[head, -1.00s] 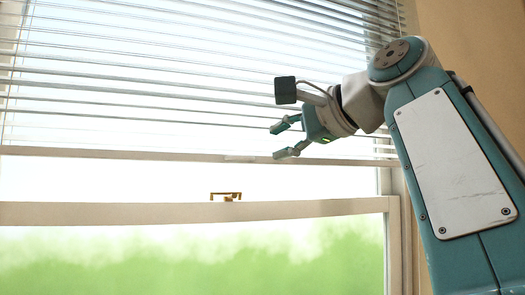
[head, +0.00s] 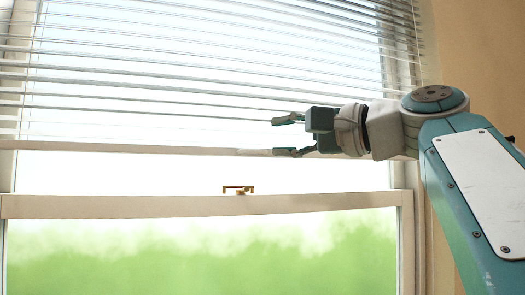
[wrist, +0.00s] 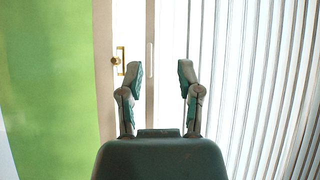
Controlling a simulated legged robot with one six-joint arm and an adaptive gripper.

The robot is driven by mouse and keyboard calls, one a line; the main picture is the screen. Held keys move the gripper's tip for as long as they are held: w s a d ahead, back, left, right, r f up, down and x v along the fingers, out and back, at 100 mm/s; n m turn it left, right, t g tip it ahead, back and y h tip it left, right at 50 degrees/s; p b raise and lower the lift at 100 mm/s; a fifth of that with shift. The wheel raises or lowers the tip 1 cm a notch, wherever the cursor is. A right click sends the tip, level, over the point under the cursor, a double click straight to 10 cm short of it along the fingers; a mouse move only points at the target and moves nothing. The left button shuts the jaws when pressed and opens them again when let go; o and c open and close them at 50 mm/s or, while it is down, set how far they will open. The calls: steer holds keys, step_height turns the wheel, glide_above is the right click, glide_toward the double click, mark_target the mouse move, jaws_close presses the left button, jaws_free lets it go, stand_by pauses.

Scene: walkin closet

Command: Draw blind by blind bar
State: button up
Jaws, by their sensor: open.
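The window blind (head: 190,75) hangs partly lowered, with pale horizontal slats. Its bottom blind bar (head: 120,148) runs across the window above the sash rail, with a small lighter grip piece (head: 252,152) near its middle. My gripper (head: 283,137) is open and empty, pointing left. In the head view its lower finger overlaps the bar's line beside the grip piece; its upper finger is in front of the lowest slats. In the wrist view, which is turned sideways, the bar (wrist: 150,45) passes between the fingertips of my gripper (wrist: 160,70). I cannot tell if they touch.
A brass latch (head: 238,189) sits on the white sash rail (head: 120,206) below the bar. It also shows in the wrist view (wrist: 119,60). Below is a glass pane with blurred green outside. A beige wall (head: 470,50) stands at the right.

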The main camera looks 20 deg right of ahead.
steer(key=f+n+t+y, duration=0.1)
steer(key=f+y, duration=0.1)
steer(key=m+t+h, duration=0.1)
steer(key=t+h, duration=0.1)
steer(key=t, duration=0.3)
glide_toward(255, 153)
steer(key=x, duration=0.9)
steer(key=shift+w+a+r, duration=0.1)
steer(key=shift+w+r, duration=0.1)
steer(key=shift+w, duration=0.05)
jaws_close()
